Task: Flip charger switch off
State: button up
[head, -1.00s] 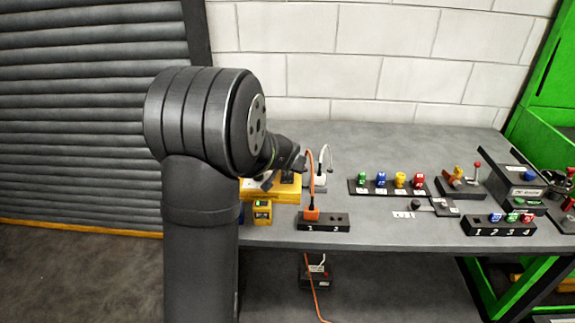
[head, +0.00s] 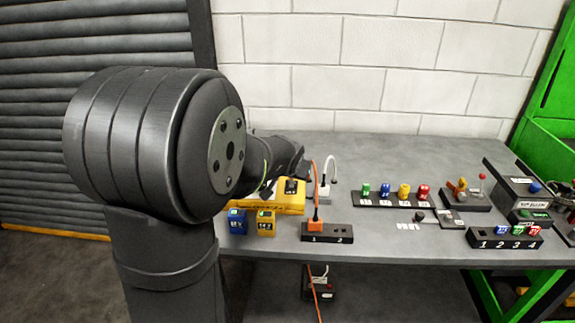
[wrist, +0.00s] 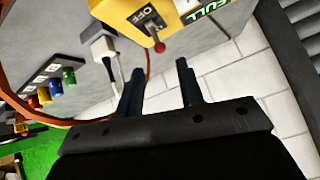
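The yellow charger (head: 290,205) stands at the left end of the bench, partly hidden by my arm in the head view. In the wrist view, part of the charger (wrist: 205,32) shows at the top with a green FULL label. Its switch (wrist: 158,46) is a red-tipped lever on a dark plate marked OFF. I cannot tell which way the lever is set. My gripper (wrist: 158,76) is open and empty, its two dark fingers apart. The lever tip shows just beyond the gap between the fingertips, with no clear contact. In the head view the fingertips are hard to make out.
Blue (head: 237,222) and yellow (head: 265,223) battery blocks stand before the charger. An orange plug (head: 315,225) sits in the black socket strip (head: 342,234), its cord arching up beside the charger. A white plug (head: 324,192) is behind. Colored knobs (head: 404,190) stand to the right.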

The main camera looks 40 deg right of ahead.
jog(key=v, duration=0.9)
jog(key=shift+o, duration=0.4)
notch_tip(320, 180, up, 4)
jog(key=n+g+y, duration=0.5)
jog(key=n+g, duration=0.2)
jog(key=n, duration=0.3)
send_over(291, 181)
jog(key=w+a, duration=0.1)
jog(key=a, duration=0.1)
jog(key=f, duration=0.5)
jog(key=d+f, duration=0.1)
jog(key=f, duration=0.5)
jog(key=d+f, duration=0.1)
jog(key=f, duration=0.4)
jog(key=shift+s+d+f, duration=0.2)
jog(key=shift+s+f, duration=0.1)
jog(key=shift+f, duration=0.05)
jog(key=shift+t, duration=0.3)
grip_shut()
